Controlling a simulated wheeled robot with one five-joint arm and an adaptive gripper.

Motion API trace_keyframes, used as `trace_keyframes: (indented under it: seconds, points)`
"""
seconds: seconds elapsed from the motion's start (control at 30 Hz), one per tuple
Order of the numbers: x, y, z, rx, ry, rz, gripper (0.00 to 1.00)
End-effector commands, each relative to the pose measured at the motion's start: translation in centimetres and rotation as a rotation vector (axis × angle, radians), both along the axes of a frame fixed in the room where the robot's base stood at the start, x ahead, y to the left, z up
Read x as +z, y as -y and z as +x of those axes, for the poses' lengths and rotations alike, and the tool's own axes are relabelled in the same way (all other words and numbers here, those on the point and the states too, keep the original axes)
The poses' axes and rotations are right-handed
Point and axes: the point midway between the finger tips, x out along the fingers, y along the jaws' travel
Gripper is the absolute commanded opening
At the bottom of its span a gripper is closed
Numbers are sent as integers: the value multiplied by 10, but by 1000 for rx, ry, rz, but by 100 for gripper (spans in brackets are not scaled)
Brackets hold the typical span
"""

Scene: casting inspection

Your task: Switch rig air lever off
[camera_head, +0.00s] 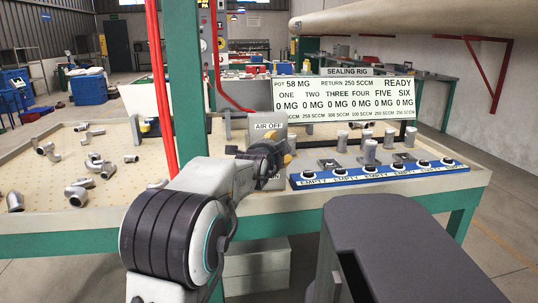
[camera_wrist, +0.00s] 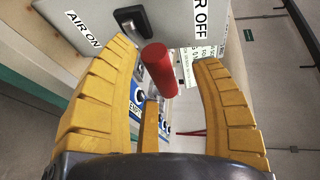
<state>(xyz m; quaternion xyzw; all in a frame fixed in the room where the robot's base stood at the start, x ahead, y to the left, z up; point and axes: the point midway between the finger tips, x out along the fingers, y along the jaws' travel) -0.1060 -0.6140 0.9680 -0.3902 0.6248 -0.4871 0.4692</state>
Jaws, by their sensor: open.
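The rig air lever has a red cylindrical handle (camera_wrist: 158,68) in the wrist view, by a dark slotted mount (camera_wrist: 132,20) on a grey panel (camera_wrist: 165,15). The panel reads AIR ON at left and, partly cut off, AIR OFF at right. My gripper (camera_wrist: 163,58) is open, with one yellow finger on each side of the red handle and gaps visible between them. In the head view my gripper (camera_head: 284,158) is in front of the AIR OFF panel (camera_head: 268,127) and hides the lever. I cannot tell which setting the lever is at.
A sealing rig display (camera_head: 343,96) stands behind the panel. A blue strip of several black knobs (camera_head: 379,173) lies to the right, with metal fittings behind it. Loose pipe elbows (camera_head: 78,193) lie on the table at left. A green post (camera_head: 186,80) with red hoses rises near my arm.

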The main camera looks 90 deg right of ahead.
Motion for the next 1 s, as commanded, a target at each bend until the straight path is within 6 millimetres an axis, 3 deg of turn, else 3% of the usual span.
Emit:
trace_keyframes:
  seconds: [0.6,1.0]
  points:
    - [20,-86,23,-1,-1,-5,58]
    - [25,-106,28,-1,-1,-5,58]
